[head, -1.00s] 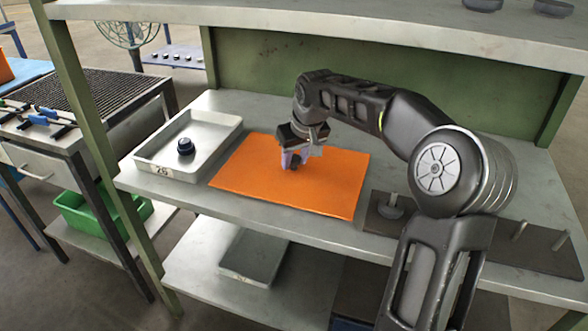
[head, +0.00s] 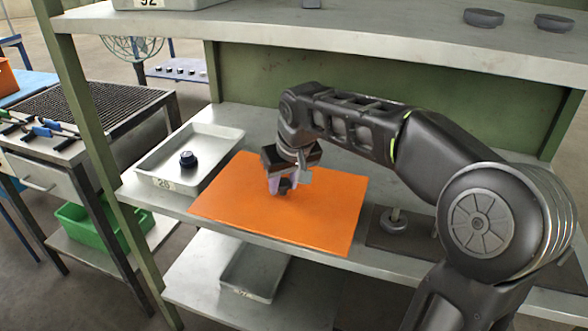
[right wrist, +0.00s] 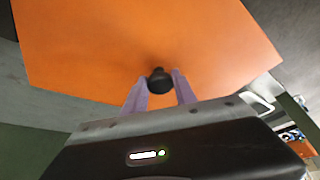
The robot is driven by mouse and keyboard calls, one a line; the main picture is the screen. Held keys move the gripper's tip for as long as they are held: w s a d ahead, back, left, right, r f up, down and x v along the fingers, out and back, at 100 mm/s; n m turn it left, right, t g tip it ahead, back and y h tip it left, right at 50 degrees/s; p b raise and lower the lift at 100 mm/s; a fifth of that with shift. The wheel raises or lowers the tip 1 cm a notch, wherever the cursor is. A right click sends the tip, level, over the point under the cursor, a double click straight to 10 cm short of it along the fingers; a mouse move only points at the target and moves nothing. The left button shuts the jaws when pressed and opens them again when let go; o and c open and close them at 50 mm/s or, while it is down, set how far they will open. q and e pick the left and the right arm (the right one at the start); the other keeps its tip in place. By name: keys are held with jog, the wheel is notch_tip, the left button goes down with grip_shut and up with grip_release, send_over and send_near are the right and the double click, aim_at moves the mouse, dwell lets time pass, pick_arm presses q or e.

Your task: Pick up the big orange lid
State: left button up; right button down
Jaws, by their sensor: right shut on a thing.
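The big orange lid (head: 315,205) is a flat rectangular plate with a dark knob (right wrist: 160,82) near its middle. In the head view it shows over the middle shelf, and its front edge reaches close to the shelf's front edge. It seems a little above the shelf, but the gap itself is not clear. My right gripper (head: 283,186) is above the lid with its fingers down. In the right wrist view its two pale fingers (right wrist: 160,88) are shut on the knob. My left gripper is not in view.
A grey tray (head: 215,157) with a dark round knob piece (head: 188,159) stands left of the lid. A dark plate (head: 390,238) with pegs lies to the right. The upper shelf (head: 350,38) hangs above the arm, and a green post (head: 95,130) stands at left.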

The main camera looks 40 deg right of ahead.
aim_at(266, 217)
jog(key=s+a, duration=0.1)
jog(key=a, duration=0.1)
jog(key=s+a, duration=0.2)
jog(key=a, duration=0.1)
jog(key=s+a, duration=0.2)
jog(key=shift+s+a, duration=0.1)
jog(key=shift+a, duration=0.15)
